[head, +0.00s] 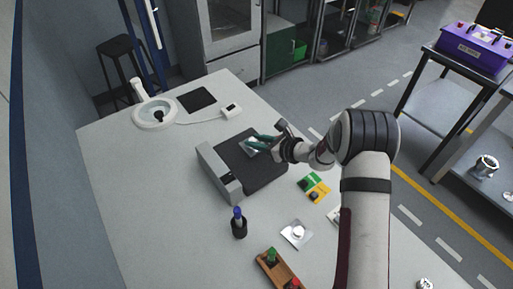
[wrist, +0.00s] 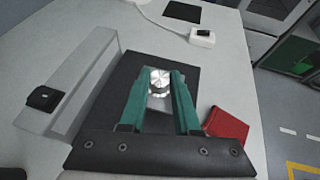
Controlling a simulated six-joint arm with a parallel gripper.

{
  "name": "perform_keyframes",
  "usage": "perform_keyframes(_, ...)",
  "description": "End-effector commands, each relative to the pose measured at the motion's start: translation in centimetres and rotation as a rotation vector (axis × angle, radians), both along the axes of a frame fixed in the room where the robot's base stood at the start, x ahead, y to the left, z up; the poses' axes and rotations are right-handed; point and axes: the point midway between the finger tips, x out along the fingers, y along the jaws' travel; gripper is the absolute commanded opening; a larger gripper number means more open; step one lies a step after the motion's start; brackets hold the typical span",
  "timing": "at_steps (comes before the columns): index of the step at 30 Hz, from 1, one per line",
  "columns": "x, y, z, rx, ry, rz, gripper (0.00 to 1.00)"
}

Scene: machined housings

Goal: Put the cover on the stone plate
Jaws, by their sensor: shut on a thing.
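The stone plate (head: 262,178) is a dark square slab on the table with a pale grey bar along its left side; it also shows in the wrist view (wrist: 118,92). My gripper (head: 257,142) is over the far part of the plate, its teal fingers shut on a small silver piece, which I take as the cover (wrist: 159,78). The cover has a bright round knob between the fingertips, with a paler flat part below it. I cannot tell whether the cover touches the plate. A similar silver square part with a round boss (head: 297,233) lies on the table in front.
A dark bottle with a blue cap (head: 239,224), a wooden tray (head: 281,271) and green and yellow pieces (head: 316,188) lie nearby. A red block (wrist: 228,122) is right of the plate. A magnifier lamp (head: 155,113) and black pad (head: 197,99) are behind. The table's left side is clear.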

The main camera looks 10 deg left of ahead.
Motion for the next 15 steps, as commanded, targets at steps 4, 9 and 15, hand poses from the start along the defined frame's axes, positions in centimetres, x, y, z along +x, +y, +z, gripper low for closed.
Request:
perform_keyframes(4,0.0,0.0,-2.8,-0.001,0.003,-0.001,0.00)
perform_keyframes(9,0.0,0.0,-3.2,0.000,0.000,0.000,0.00)
perform_keyframes(15,0.0,-0.1,-3.4,-0.001,0.001,0.000,0.00)
